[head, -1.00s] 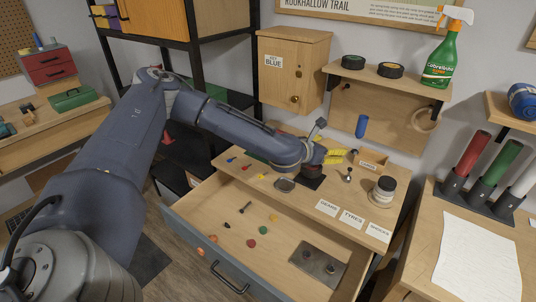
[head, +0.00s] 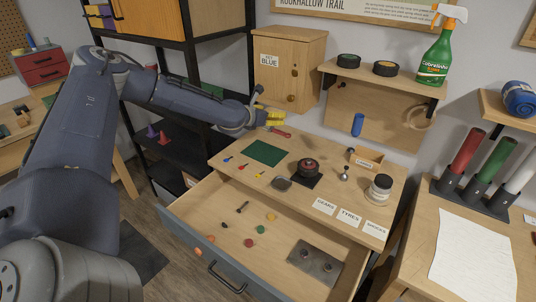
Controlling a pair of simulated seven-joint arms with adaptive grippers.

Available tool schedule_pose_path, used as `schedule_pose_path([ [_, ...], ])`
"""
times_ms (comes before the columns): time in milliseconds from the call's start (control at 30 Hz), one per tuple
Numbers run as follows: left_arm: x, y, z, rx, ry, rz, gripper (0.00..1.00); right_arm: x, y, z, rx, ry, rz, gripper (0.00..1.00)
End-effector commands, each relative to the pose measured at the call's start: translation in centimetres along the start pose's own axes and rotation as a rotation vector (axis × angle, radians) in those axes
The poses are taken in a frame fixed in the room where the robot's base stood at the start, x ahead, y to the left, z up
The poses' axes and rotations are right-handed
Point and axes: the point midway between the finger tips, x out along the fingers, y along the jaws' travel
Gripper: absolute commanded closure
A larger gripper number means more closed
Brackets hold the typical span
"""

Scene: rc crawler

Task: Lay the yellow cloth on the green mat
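The green mat (head: 265,152) is a flat dark green square on the left part of the wooden bench top, in full view and bare. My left gripper (head: 272,117) is at the bench's back left edge, beyond the mat and apart from it in the picture. Bright yellow shows at its end; I cannot tell whether this is its fingers or a bunched yellow cloth between them. No separate yellow cloth shows elsewhere. Whether the gripper is open or shut is unclear at this size. My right gripper is not in view.
A red-handled tool (head: 280,133) lies near the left gripper. A dark red-topped part (head: 308,167) on a black pad, small coloured tools and a jar (head: 380,188) share the bench. The drawer (head: 215,214) below stands open. A wooden cabinet (head: 290,65) hangs behind.

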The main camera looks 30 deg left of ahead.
Motion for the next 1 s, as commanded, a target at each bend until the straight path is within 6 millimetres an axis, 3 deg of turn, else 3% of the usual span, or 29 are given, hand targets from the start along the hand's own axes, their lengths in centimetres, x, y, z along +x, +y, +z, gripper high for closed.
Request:
schedule_pose_path([
  [200, 0.8, 0.0, -2.3, -0.002, 0.004, 0.001, 0.51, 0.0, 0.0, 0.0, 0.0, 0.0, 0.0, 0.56],
  [1000, 3.3, -0.1, -8.1, -0.001, 0.002, 0.0, 0.51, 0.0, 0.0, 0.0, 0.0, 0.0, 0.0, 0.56],
])
